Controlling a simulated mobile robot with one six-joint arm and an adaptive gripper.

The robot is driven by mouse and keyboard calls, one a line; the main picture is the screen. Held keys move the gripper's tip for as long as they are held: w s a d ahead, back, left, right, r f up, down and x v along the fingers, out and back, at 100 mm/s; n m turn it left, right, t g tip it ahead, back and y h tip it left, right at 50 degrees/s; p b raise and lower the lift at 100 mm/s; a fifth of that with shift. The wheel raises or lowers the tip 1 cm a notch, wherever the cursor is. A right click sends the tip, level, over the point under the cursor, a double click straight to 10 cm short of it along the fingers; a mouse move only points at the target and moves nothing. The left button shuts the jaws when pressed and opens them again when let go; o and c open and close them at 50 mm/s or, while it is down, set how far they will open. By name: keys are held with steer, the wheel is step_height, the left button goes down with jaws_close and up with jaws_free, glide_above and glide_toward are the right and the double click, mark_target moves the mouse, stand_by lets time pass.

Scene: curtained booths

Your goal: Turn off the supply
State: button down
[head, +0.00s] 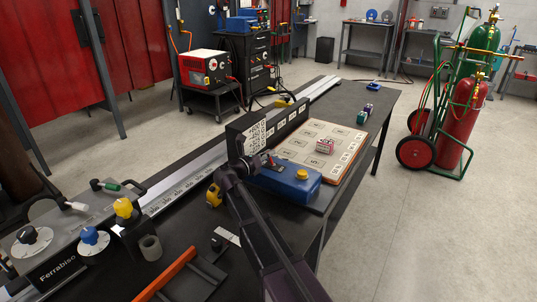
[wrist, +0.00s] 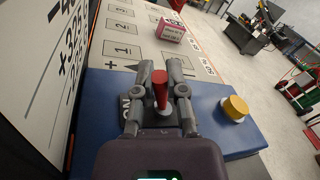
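The blue supply box (head: 290,182) sits on the dark bench, beside the board of printed cards. It has a round yellow button (head: 302,174), which also shows at the right in the wrist view (wrist: 235,107). In the wrist view, a red lever (wrist: 160,91) stands on a dark plate on the blue box, with the letters "ON" partly visible beside its base. My gripper (wrist: 160,72) is over this plate, with one finger on each side of the lever. The fingers are close together and seem to touch it. The lever's contact with the fingertips is partly hidden.
A dark upright panel with a number sheet (head: 254,137) stands close behind the gripper. A card board (head: 345,155) carries a small pink box (head: 325,146). A yellow tape measure (head: 214,195) lies on the bench. Gas cylinders (head: 466,115) stand on open floor at right.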

steer(key=shift+d+r, duration=0.1)
steer(key=shift+d, duration=0.05)
steer(key=shift+s+d+r+m+p, duration=0.15)
steer(key=shift+s+d+m+p, duration=0.1)
steer(key=shift+m+p, duration=0.5)
steer(key=m, duration=0.1)
steer(key=d+m+y, duration=0.1)
steer(key=m, duration=0.1)
steer(key=shift+s+d+g+p, duration=0.1)
steer(key=shift+s+g+p, duration=0.2)
steer(key=shift+s+p, duration=0.1)
steer(key=m, duration=0.1)
steer(key=d+m, duration=0.1)
steer(key=m, duration=0.1)
steer(key=s+m+y, duration=0.1)
steer(key=shift+d+f+p, duration=0.15)
steer(key=shift+f+p, duration=0.1)
steer(key=shift+p, duration=0.1)
steer(key=shift+m, duration=0.25)
steer(key=c, duration=0.7)
jaws_free()
steer(key=shift+w, duration=0.1)
steer(key=shift+w, duration=0.1)
